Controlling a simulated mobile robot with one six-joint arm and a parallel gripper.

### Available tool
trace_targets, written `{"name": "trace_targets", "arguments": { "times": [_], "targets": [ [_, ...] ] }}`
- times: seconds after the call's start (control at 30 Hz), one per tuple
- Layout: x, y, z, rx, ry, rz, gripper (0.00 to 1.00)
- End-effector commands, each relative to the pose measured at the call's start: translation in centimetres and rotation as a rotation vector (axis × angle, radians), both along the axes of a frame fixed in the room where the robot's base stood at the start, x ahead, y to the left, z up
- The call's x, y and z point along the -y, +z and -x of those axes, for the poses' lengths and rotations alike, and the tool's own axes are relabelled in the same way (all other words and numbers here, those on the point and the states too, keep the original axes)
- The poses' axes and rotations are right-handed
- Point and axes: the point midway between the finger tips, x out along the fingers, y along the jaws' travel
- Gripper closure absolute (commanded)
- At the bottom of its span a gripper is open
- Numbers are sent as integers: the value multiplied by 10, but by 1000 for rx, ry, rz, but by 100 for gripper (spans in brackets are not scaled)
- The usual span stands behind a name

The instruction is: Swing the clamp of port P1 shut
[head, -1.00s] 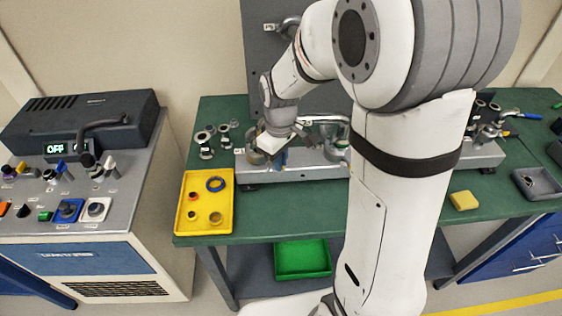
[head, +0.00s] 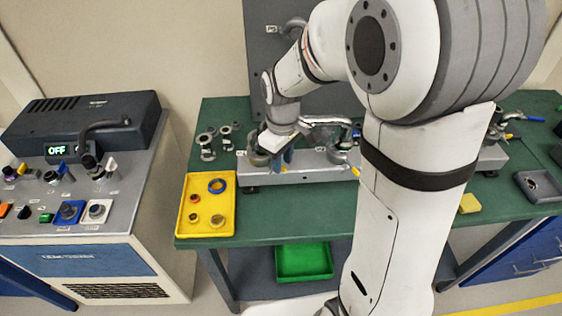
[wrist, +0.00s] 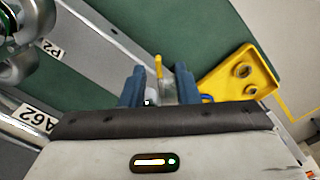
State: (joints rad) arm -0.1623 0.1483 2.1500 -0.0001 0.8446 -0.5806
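The grey metal bench block (head: 316,178) with the ports lies on the green table. My gripper (head: 286,158) points down at its left end, in front of the round metal fitting (head: 258,158) there. In the wrist view my gripper's (wrist: 160,85) two blue fingers stand apart, with a yellow-tipped lever (wrist: 158,66) and a bright metal part between them. I cannot tell whether either finger touches them. No P1 label is readable, and most of the clamp there is hidden by my gripper. A P2 label (wrist: 50,48) shows beside another metal fitting (wrist: 30,40).
A yellow tray (head: 184,222) with several rings sits at the table's left front; it also shows in the wrist view (wrist: 212,88). A tall grey panel (head: 262,60) rises behind. Small metal fittings (head: 207,145) stand at left. A control console (head: 130,185) is further left.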

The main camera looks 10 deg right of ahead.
Motion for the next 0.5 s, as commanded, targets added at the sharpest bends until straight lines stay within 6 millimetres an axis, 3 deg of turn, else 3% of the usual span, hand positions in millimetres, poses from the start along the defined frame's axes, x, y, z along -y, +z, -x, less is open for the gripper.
{"name": "trace_targets", "arguments": {
  "times": [0.3,0.5],
  "targets": [
    [-1,52,-1,6,1,-1,72],
    [0,66,0,2,1,-1,72]
  ]
}}
